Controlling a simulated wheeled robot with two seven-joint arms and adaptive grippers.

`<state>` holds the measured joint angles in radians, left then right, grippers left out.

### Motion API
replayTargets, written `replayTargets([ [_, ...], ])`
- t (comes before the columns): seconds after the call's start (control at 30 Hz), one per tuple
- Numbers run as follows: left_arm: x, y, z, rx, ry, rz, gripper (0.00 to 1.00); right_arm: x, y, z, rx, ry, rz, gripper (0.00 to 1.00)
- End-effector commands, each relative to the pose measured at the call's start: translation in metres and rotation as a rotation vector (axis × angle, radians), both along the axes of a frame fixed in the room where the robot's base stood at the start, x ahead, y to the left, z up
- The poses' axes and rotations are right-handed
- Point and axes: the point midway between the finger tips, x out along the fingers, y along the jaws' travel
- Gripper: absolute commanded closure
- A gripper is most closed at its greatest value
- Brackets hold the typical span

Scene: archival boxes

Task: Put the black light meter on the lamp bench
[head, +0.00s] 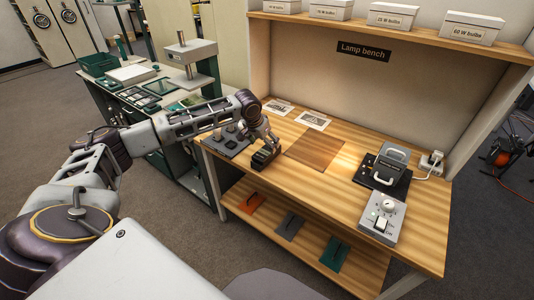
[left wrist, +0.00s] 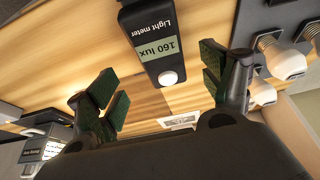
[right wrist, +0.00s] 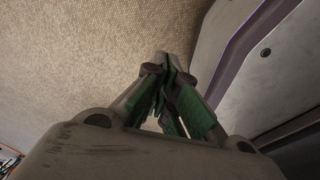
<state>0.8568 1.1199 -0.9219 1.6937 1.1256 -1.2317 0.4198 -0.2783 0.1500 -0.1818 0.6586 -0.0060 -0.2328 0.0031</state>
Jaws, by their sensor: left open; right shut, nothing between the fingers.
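The black light meter (left wrist: 150,20) shows in the left wrist view, with a white dome and a display reading 160 lux. It lies over the wood top of the lamp bench, between the two green-padded fingers of my open left gripper (left wrist: 160,75), with gaps on both sides. My right gripper (right wrist: 166,70) is shut and empty above the carpet in the right wrist view.
A dark board with bulbs (left wrist: 278,55) is close to my left gripper. Printed sheets (head: 313,120) and a darker wood patch (head: 315,151) are on the bench. A cluttered workbench (head: 150,90) is left.

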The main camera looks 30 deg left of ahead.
Motion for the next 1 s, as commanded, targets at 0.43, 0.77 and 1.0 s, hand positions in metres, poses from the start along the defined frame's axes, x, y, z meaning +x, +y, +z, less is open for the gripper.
replayTargets([
  [0.43,0.005,0.001,-0.015,0.000,0.001,0.001,0.20,-0.005,0.008,-0.002,0.008,0.008,-0.003,1.00],
  [0.77,0.016,0.001,-0.046,0.000,-0.001,-0.001,0.20,0.001,-0.005,-0.002,-0.006,0.003,0.001,1.00],
  [1.0,0.017,0.002,-0.049,0.001,0.000,-0.001,0.20,0.007,-0.004,0.000,-0.005,-0.006,0.002,1.00],
])
